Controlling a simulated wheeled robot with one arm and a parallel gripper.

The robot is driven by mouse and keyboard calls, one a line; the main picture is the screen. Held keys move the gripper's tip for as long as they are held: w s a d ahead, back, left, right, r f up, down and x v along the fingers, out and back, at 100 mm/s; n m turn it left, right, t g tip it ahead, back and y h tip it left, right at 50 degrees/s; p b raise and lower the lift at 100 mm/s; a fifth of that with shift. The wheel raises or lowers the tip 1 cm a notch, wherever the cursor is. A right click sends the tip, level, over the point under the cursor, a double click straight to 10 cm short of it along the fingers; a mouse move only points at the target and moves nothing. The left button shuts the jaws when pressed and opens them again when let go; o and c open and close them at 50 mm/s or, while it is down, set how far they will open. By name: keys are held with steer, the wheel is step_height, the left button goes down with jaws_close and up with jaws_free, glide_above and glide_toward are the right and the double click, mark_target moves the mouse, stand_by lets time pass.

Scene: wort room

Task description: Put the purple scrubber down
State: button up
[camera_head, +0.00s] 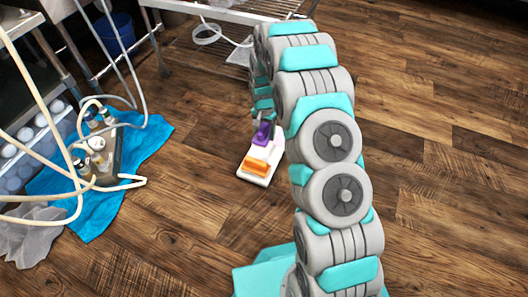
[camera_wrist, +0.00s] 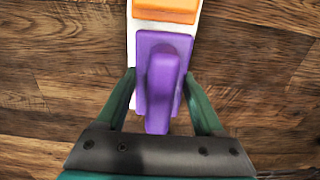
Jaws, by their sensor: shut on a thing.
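The purple scrubber (camera_wrist: 162,78) is between the two fingers of my gripper (camera_wrist: 160,95), which is shut on it in the wrist view. The scrubber has a raised handle. In the head view the purple scrubber (camera_head: 263,132) is over the far end of a white tray (camera_head: 257,179) on the floor. I cannot tell whether it touches the tray. An orange scrubber (camera_head: 257,166) lies on the near end of the tray, and it also shows at the top of the wrist view (camera_wrist: 166,10). My arm hides part of the gripper in the head view.
A blue cloth (camera_head: 148,140) with a caddy of bottles (camera_head: 101,157) lies on the floor at the left, with pale hoses (camera_head: 72,165) around it. A metal rack (camera_head: 235,15) stands at the back, a blue bucket (camera_head: 115,34) at the back left. The floor at the right is clear.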

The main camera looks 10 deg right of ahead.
mark_target(264, 154)
step_height(264, 154, down, 10)
steer(key=shift+f+b, duration=0.25)
steer(key=shift+b, duration=0.35)
steer(key=shift+f, duration=0.15)
steer(key=o, duration=1.2)
